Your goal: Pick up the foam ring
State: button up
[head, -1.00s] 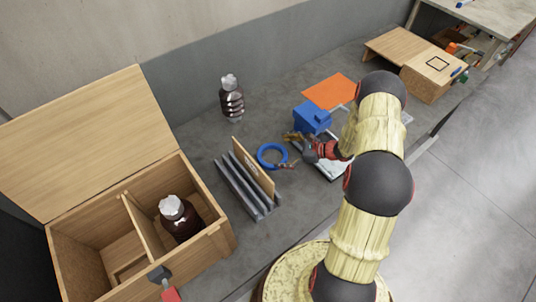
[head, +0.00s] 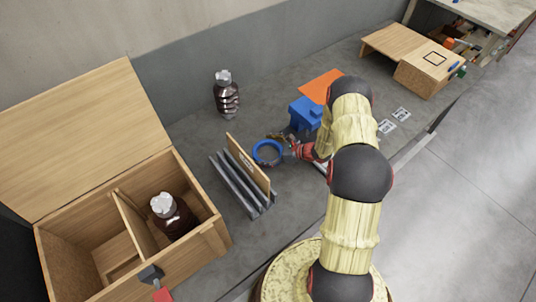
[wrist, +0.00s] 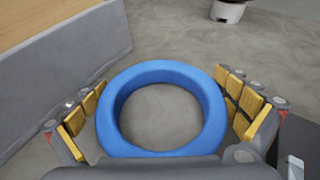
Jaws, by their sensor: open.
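The blue foam ring (head: 267,153) lies flat on the grey worktop, just right of the slotted grey rack. In the wrist view the ring (wrist: 162,75) sits between my two open fingers, with its hole showing bare worktop. My gripper (wrist: 160,110) is open, with yellow finger pads on either side of the ring; a narrow gap shows at each side. The palm edge hides the nearest part of the view. In the head view my gripper (head: 283,146) is at the ring's right side and partly hidden by my arm.
The grey rack (head: 232,183) with an upright wooden board (head: 249,165) stands close left of the ring. A blue box (head: 304,114) and orange sheet (head: 321,86) are behind. A dark bottle (head: 226,95) stands at the back. An open wooden box (head: 215,238) holds another bottle.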

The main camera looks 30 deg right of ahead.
jog(key=shift+c, duration=0.3)
jog(key=c, duration=0.6)
jog(key=shift+r, duration=0.15)
